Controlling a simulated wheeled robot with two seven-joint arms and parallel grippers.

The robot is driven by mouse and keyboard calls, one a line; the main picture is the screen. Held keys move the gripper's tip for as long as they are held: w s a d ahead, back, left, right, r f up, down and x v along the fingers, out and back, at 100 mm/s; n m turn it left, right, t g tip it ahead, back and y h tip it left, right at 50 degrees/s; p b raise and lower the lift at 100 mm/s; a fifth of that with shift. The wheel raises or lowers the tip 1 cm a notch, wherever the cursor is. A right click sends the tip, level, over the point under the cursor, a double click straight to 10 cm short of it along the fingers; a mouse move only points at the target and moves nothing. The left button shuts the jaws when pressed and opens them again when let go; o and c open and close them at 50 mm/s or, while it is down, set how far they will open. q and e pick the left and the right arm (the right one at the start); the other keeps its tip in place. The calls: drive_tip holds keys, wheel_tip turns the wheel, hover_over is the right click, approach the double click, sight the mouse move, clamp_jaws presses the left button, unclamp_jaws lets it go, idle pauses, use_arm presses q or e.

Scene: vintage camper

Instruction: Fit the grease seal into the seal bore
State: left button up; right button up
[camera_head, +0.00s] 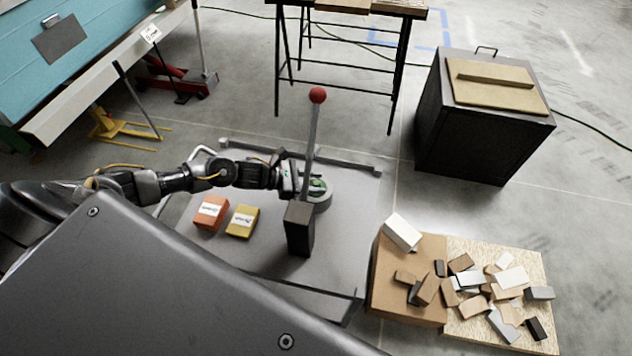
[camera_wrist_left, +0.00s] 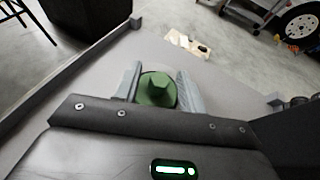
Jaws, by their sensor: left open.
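The green round piece (camera_head: 318,184) with a raised faceted knob, which looks like the grease seal, sits at a pale grey round housing (camera_head: 320,203) on the grey bench top. The seal bore itself is hidden. In the left wrist view the green piece (camera_wrist_left: 157,90) lies between the two fingers of my left gripper (camera_wrist_left: 160,76). The gripper is open, one finger on either side; I cannot tell whether either finger touches it. In the head view my left gripper (camera_head: 303,182) reaches in from the left, partly behind the lever. My right gripper is not in view.
A lever with a red ball (camera_head: 317,95) rises from a dark block (camera_head: 299,229) right before the housing. Orange (camera_head: 211,212) and yellow (camera_head: 243,221) boxes lie left on the bench. A low bar (camera_head: 345,163) edges its back. Loose blocks (camera_head: 473,306) lie right.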

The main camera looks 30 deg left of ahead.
use_arm(q)
drive_tip(key=b+v, duration=0.1)
drive_tip(key=v, duration=1)
drive_tip(key=shift+s+a+f+b, duration=0.15)
drive_tip(key=shift+a+f+b, duration=0.1)
drive_tip(key=shift+a+b, duration=0.15)
drive_tip(key=shift+f, duration=0.1)
